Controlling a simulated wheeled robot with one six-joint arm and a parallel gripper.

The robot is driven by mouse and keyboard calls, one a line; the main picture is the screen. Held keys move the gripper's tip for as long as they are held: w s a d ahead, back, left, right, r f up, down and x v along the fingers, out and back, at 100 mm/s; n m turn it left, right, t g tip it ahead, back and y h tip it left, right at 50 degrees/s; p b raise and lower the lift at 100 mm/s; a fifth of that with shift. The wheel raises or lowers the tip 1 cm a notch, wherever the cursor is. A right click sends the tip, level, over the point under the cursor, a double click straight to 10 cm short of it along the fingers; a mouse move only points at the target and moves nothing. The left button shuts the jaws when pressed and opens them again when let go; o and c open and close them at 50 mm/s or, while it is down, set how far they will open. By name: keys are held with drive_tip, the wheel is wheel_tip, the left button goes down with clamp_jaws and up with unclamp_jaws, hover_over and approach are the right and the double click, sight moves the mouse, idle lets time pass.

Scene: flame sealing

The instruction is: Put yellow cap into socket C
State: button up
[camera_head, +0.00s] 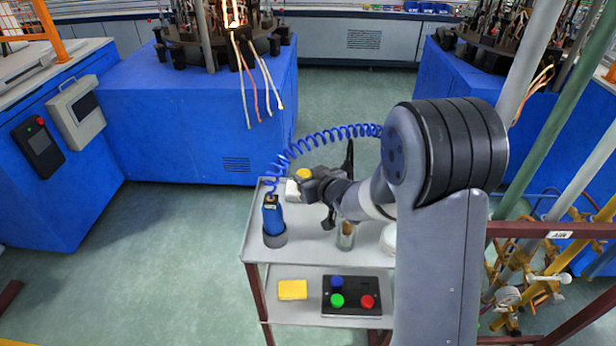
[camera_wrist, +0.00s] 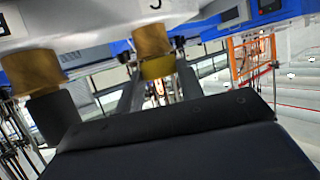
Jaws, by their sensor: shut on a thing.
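My gripper (camera_head: 316,187) is over the top of the cart, beside a small white box (camera_head: 293,189). A yellow round piece (camera_head: 303,173) shows at its fingertips. In the wrist view, my gripper (camera_wrist: 160,76) is shut on the yellow cap (camera_wrist: 157,67). The cap lines up with a brass-coloured cylinder (camera_wrist: 151,40) on a white panel (camera_wrist: 90,22); I cannot tell whether they touch. A second brass-coloured cylinder (camera_wrist: 32,72) is at the left. The panel's labels are cut off, so I cannot read which socket is C.
A blue tool (camera_head: 273,216) with a coiled hose stands left on the cart (camera_head: 310,250). A glass jar (camera_head: 346,236) is close to my arm. The lower shelf holds a yellow block (camera_head: 292,290) and a black box (camera_head: 351,309) with coloured round pieces. Pipes stand at the right.

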drive_tip(key=o, duration=1)
drive_tip(key=shift+s+f, duration=0.15)
drive_tip(key=shift+f, duration=0.4)
drive_tip(key=r+p, duration=0.4)
drive_tip(key=r, duration=0.1)
drive_tip(key=r+p, duration=0.4)
drive_tip(key=shift+w+r, duration=0.2)
drive_tip(key=shift+r, duration=0.15)
drive_tip(key=shift+f, duration=0.15)
wheel_tip(320, 180, down, 6)
drive_tip(key=b, duration=0.6)
drive_tip(key=shift+f, duration=0.25)
